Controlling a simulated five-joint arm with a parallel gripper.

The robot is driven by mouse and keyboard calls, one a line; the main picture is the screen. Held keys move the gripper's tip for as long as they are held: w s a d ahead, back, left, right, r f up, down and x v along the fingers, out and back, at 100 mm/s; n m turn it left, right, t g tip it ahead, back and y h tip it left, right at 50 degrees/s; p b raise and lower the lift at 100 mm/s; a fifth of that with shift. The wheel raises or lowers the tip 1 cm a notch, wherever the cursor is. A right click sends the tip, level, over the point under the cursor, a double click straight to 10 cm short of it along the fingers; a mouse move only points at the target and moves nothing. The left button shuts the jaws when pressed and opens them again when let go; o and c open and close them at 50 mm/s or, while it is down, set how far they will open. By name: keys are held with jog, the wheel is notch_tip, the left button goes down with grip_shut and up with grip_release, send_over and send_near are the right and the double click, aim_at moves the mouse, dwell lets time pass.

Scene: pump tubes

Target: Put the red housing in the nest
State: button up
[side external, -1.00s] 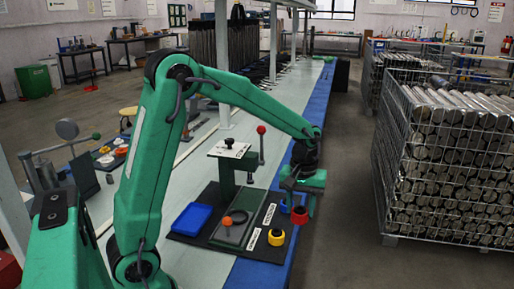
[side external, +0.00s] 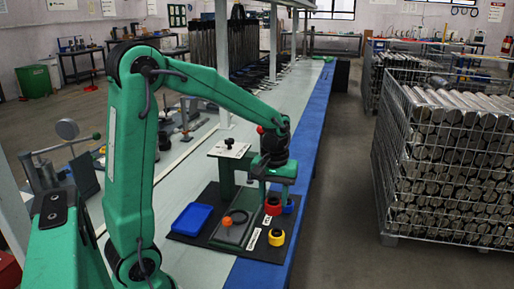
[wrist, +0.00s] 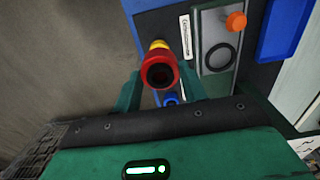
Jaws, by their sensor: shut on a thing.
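My gripper (side external: 276,190) is shut on the red housing (side external: 272,207), a short red cylinder with a dark hole. In the wrist view the red housing (wrist: 160,70) sits between the two green fingers. The nest looks like the dark ring (side external: 239,216) on the grey plate, left of the held housing. In the wrist view the ring (wrist: 219,57) is empty and lies to the right of the red housing. The housing appears held above the dark mat; its exact height cannot be told.
A yellow housing (side external: 276,237) and a blue housing (side external: 288,207) stand near the held one. An orange knob (side external: 227,222) stands by the ring. A blue tray (side external: 191,218) lies left on the dark mat. A press (side external: 229,150) rises behind the plate.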

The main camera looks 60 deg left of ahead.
jog(key=s+a+f, duration=0.1)
jog(key=a+f, duration=0.1)
jog(key=a, duration=0.2)
jog(key=s+a+f, duration=0.2)
jog(key=a, duration=0.3)
jog(key=s+a+f, duration=0.1)
jog(key=a+f, duration=0.1)
jog(key=a, duration=0.2)
jog(key=shift+s+a+f, duration=0.1)
jog(key=shift+s+a, duration=0.1)
jog(key=shift+a, duration=0.15)
jog(key=shift+f, duration=0.1)
jog(key=shift+f, duration=1.9)
jog(key=shift+f, duration=0.1)
jog(key=o, duration=1)
